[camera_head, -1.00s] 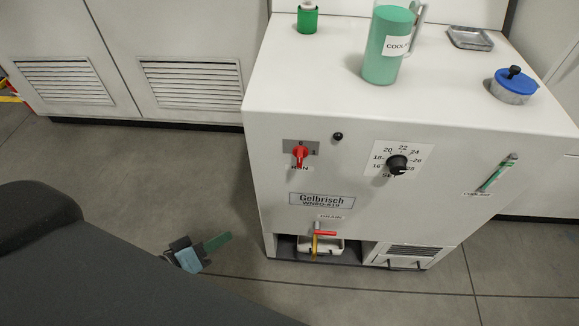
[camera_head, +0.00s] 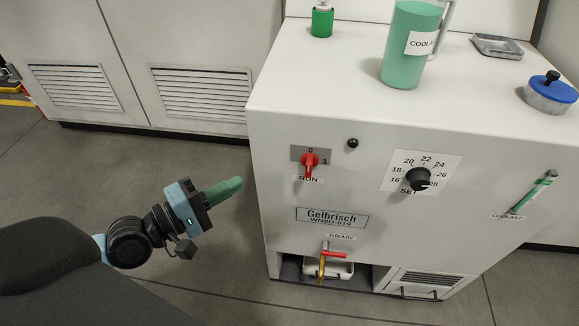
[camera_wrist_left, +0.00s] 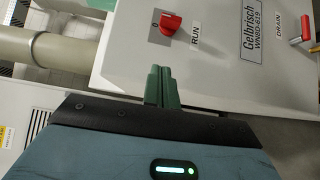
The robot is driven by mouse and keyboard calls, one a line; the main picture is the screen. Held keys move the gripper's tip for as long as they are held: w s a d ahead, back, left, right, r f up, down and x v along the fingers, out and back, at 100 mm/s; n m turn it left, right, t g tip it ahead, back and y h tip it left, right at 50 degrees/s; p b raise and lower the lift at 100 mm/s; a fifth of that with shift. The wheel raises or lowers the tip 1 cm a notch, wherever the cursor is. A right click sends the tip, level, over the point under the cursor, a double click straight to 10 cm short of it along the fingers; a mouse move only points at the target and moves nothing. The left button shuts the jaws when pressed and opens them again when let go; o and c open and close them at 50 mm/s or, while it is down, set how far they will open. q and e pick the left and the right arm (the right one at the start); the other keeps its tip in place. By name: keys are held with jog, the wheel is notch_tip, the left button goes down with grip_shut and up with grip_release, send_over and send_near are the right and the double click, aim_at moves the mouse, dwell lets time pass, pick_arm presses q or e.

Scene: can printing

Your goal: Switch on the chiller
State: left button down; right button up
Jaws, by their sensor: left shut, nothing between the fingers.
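The chiller (camera_head: 280,165) is a white cabinet labelled Gelbrisch. The knob's handle points down in the head view; the red switch also shows at the top of the left wrist view (camera_wrist_left: 170,23). My left gripper (camera_head: 238,184) has green fingers, shut and empty. It is left of the chiller's front, apart from the switch, with the fingers pointing toward the panel. My right gripper is not in view.
A black SET dial (camera_head: 418,179), a small black knob (camera_head: 352,143) and a red-handled drain valve (camera_head: 333,253) are on the front. A coolant jug (camera_head: 405,60), green bottle (camera_head: 322,22), blue-lidded pot (camera_head: 551,90) and metal tray (camera_head: 497,45) stand on top. Floor at left is clear.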

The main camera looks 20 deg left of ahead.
aim_at(309, 167)
pick_arm(q)
jog(key=p+x, duration=0.1)
jog(key=x, duration=0.8)
jog(key=shift+w+d, duration=0.15)
jog(key=shift+w, duration=0.15)
jog(key=shift+w+d+p, duration=0.2)
jog(key=shift+d+p, duration=0.35)
jog(key=shift+d, duration=0.5)
jog(key=shift+w+d, duration=0.2)
jog(key=shift+d, duration=0.65)
